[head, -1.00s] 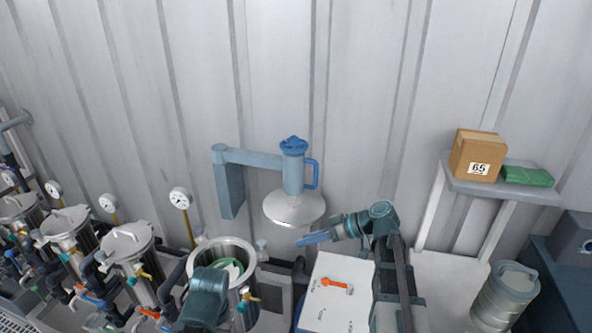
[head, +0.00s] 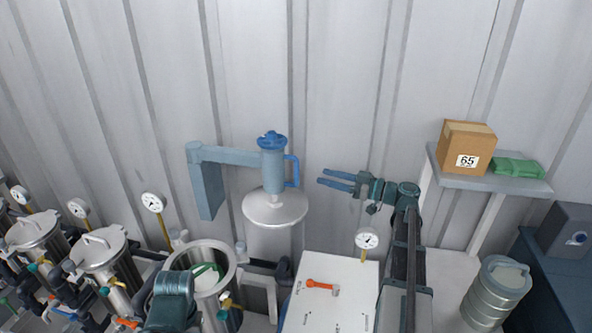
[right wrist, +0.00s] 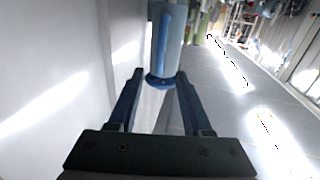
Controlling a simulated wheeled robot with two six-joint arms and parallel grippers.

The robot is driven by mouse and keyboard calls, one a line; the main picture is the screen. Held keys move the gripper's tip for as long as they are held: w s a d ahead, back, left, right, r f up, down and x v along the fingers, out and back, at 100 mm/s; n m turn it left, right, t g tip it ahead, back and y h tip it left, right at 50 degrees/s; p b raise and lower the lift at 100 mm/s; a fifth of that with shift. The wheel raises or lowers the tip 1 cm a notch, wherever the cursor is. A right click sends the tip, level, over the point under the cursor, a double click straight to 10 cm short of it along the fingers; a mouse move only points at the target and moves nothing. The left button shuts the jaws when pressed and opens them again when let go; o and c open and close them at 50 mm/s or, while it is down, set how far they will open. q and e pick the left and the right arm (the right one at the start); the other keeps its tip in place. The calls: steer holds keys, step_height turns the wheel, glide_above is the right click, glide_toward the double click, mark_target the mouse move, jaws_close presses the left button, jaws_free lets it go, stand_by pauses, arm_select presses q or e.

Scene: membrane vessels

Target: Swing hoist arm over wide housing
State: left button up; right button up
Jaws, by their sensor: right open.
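The blue hoist arm (head: 232,156) reaches right from its wall post and carries a vertical cylinder (head: 272,175) with a side handle (head: 293,171). A round steel lid (head: 275,207) hangs under it. The lid is to the right of the wide housing (head: 231,262), an open steel vessel with something green inside, not over it. In the right wrist view, the cylinder and handle (right wrist: 165,38) show beyond the open fingers (right wrist: 160,78). My left gripper is not in view.
Several closed steel vessels (head: 103,256) with gauges (head: 153,203) stand at the left. A white box (head: 345,287) with an orange lever (head: 319,284) stands below my right arm. A shelf (head: 480,182) holds a carton (head: 466,148) at the right.

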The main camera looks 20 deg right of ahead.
mark_target(297, 169)
steer(key=x, duration=1)
steer(key=shift+w+a, duration=0.2)
steer(key=shift+a, duration=0.05)
jaws_close()
stand_by(1.0)
